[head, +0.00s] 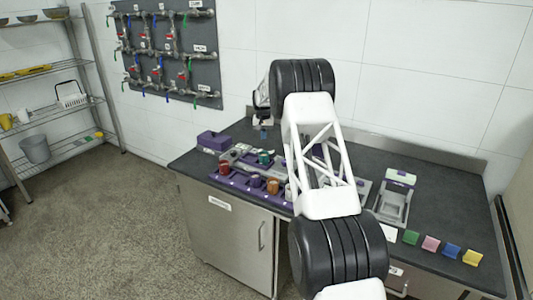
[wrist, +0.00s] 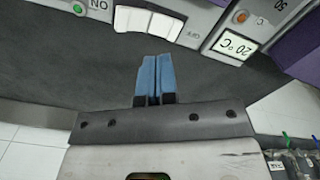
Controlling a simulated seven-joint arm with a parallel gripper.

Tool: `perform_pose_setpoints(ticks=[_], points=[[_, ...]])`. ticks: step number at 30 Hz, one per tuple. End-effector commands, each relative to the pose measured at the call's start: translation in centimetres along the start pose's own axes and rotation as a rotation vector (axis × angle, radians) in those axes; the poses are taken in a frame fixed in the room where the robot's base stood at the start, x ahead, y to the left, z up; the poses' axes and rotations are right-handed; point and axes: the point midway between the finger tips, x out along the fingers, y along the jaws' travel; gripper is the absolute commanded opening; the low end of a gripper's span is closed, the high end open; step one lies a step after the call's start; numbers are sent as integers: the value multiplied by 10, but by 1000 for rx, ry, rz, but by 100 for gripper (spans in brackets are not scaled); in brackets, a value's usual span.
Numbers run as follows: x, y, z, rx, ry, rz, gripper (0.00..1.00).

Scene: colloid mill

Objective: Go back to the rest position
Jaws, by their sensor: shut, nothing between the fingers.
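My gripper (wrist: 156,60) shows in the wrist view with its two blue fingers side by side and closed, nothing between them. In the head view my gripper (head: 263,127) is small, at the back left part of the bench, partly hidden behind my arm.
The dark bench (head: 450,215) carries a purple rack with coloured knobs or caps (head: 257,181), a purple box (head: 213,141), a grey device (head: 396,195) and coloured blocks (head: 431,243). A valve panel (head: 170,50) hangs on the wall behind. Wire shelves (head: 60,112) stand at left.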

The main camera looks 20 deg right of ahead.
Motion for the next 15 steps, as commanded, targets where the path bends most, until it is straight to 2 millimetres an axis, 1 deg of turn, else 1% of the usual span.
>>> perform_pose_setpoints(ticks=[9,11,15], points=[[-1,0,1,0,0,0,0],[-4,0,2,-1,1,0,0],[-16,0,10,-4,5,-1,0]])
